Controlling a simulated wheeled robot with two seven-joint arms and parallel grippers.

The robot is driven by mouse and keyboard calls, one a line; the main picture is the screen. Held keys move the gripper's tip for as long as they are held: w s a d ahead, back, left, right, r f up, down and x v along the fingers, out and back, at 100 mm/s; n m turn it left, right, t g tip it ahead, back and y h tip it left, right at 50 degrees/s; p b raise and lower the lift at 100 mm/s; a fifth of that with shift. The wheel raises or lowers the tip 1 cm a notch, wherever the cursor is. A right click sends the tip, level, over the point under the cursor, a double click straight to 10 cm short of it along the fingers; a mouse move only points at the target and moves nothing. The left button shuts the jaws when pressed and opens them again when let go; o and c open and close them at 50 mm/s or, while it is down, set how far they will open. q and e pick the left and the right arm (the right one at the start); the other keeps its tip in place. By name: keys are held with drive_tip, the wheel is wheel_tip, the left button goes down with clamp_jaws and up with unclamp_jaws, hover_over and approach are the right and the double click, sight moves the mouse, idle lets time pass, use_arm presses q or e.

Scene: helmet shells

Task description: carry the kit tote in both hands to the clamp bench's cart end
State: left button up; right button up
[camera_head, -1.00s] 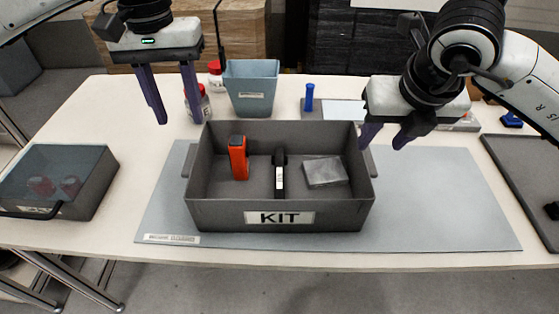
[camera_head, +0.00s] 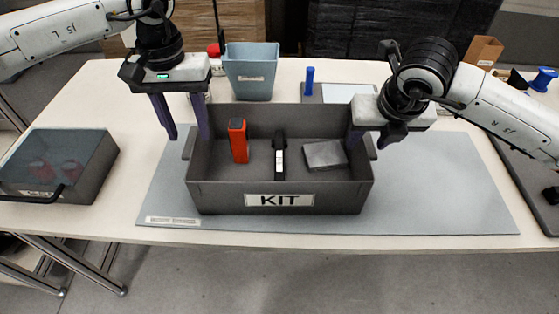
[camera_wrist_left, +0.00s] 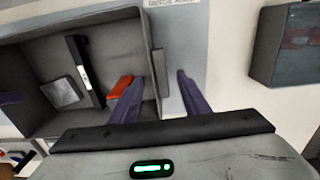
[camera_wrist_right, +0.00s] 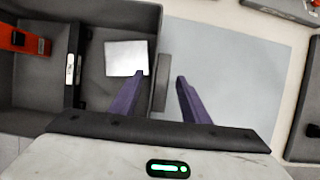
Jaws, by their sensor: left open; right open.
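The kit tote (camera_head: 220,195) is a grey open box with a KIT label, upright on a grey-blue mat (camera_head: 440,190). Inside are an orange tool (camera_head: 238,141), a black tool with a white label (camera_head: 280,155) and a grey block (camera_head: 325,155). My left gripper (camera_head: 187,138) is open above the tote's left wall; in the left wrist view its fingers (camera_wrist_left: 158,92) lie either side of the wall and side handle (camera_wrist_left: 160,72). My right gripper (camera_head: 364,147) is open at the right wall; in the right wrist view its fingers (camera_wrist_right: 162,92) straddle the wall and handle (camera_wrist_right: 161,82). Contact is unclear.
A lidded grey bin (camera_head: 95,175) stands at the left on the white table (camera_head: 110,100). A blue-grey bin (camera_head: 250,75) and a blue-handled item (camera_head: 309,80) stand behind the tote. A dark tray (camera_head: 520,165) lies at the right. The mat's right part is clear.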

use_arm(q)
drive_tip(key=shift+f, duration=0.75)
use_arm(e)
drive_tip(key=shift+w+f, duration=0.25)
drive_tip(key=shift+f, duration=0.4)
use_arm(q)
clamp_jaws()
use_arm(e)
clamp_jaws()
